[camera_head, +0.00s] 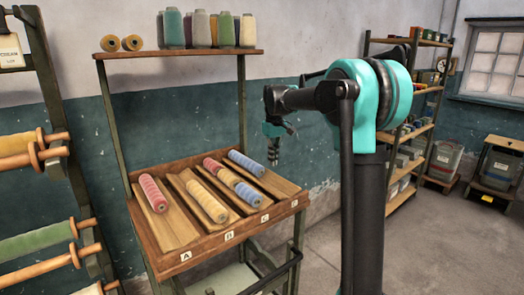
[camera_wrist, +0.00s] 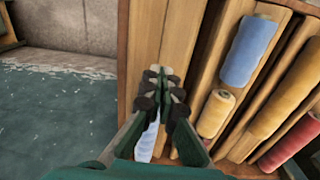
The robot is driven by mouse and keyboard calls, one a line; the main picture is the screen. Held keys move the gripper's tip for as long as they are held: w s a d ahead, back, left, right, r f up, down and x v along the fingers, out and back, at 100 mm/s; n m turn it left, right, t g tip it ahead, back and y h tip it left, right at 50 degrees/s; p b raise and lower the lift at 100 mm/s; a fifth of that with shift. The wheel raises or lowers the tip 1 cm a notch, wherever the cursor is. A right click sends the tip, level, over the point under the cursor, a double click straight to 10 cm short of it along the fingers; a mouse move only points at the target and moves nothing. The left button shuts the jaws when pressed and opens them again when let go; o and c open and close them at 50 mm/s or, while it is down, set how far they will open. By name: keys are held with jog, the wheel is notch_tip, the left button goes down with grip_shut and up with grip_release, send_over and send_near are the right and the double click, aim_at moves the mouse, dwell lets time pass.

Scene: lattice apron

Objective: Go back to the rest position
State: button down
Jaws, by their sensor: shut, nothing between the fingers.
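My gripper (camera_head: 273,158) hangs fingers-down in the air at the right end of the slanted wooden rack, its fingers together and empty. In the wrist view my gripper (camera_wrist: 160,75) covers part of a blue spool (camera_wrist: 148,142) in the rightmost lane. That blue spool (camera_head: 246,163) lies clear of the fingers in the head view. My arm is folded at the right, its gripper end reaching left.
The rack (camera_head: 178,263) holds a red spool (camera_head: 153,193) in lane A, a yellow spool (camera_head: 207,200) in B, and red, yellow and blue spools in C. Upright cones (camera_head: 199,28) stand on the shelf above. Floor at right (camera_head: 440,235) is clear.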

jog(key=s+d+f+m+t, duration=0.1)
jog(key=s+d+f+m, duration=0.1)
jog(key=s+d+f, duration=0.2)
jog(key=s+d+f+m+t, duration=0.1)
jog(key=s+d+f, duration=0.3)
jog(key=s+f, duration=0.6)
jog(key=s+d+f+m+t, duration=0.1)
jog(key=s+d+f+m, duration=0.2)
jog(key=s, duration=1.5)
notch_tip(320, 180, down, 4)
jog(key=shift+s+d+f+m+t, duration=0.2)
jog(key=shift+s+d+m+t, duration=0.15)
jog(key=shift+d, duration=0.4)
